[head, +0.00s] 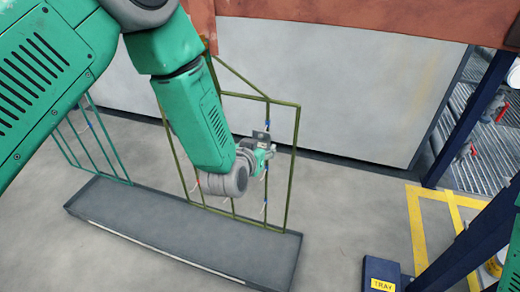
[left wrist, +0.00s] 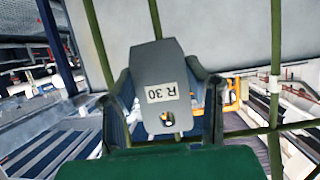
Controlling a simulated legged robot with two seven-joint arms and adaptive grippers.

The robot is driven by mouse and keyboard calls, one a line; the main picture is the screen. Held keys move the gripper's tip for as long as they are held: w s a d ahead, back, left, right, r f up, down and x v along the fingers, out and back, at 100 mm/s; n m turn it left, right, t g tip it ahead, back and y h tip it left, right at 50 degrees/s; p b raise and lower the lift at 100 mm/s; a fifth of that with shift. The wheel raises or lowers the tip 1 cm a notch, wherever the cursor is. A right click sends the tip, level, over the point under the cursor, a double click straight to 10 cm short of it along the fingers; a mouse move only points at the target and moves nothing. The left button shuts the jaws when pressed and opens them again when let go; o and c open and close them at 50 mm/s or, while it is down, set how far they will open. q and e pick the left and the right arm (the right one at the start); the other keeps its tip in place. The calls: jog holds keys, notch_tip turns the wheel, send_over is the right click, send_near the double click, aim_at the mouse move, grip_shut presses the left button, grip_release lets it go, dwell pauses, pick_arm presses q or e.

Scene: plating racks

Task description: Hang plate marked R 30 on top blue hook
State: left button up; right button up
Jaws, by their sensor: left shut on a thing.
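The grey plate (left wrist: 165,75) carries a white label reading "R 30" and has a hole near its lower edge in the left wrist view. My left gripper (left wrist: 165,98) is shut on it, with a finger at either side. In the head view the plate (head: 261,138) stands upright at the gripper (head: 264,153), in front of the olive rack (head: 295,150). A small bluish hook (head: 267,123) shows just above the plate. Whether the plate touches this hook or the rack bars cannot be told. My right gripper is out of view.
The rack stands on a long grey base tray (head: 160,230). A teal rack (head: 112,140) stands at its left end. A red-brown beam (head: 350,20) crosses above. A blue post (head: 480,110) and a box marked TRAY (head: 382,272) are at the right. Floor between is clear.

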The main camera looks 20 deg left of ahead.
pick_arm(q)
jog(key=shift+w+f, duration=0.1)
jog(key=shift+w, duration=0.1)
dwell(0.3)
jog(key=shift+w+f, duration=0.25)
jog(key=shift+w, duration=0.1)
jog(key=shift+w+f+b, duration=0.2)
jog(key=shift+f+b, duration=0.05)
jog(key=shift+b, duration=0.05)
dwell(0.3)
dwell(0.4)
jog(key=o, duration=1.4)
jog(key=shift+c, duration=0.2)
jog(key=d+v, duration=0.1)
jog(key=v, duration=1.1)
jog(key=s+a+f+g+p, duration=0.1)
jog(key=s+a+f+g, duration=0.3)
jog(key=s, duration=0.5)
jog(key=s+a+f+g+p, duration=0.2)
jog(key=s+a+f+g, duration=0.2)
jog(key=s+f, duration=0.3)
jog(key=s+a+f+g+y+p, duration=0.1)
jog(key=s+a+f+g, duration=0.3)
jog(key=s, duration=0.9)
notch_tip(320, 180, down, 2)
jog(key=shift+f+g+p, duration=0.1)
jog(key=shift+g+p, duration=0.25)
jog(key=shift+g, duration=0.15)
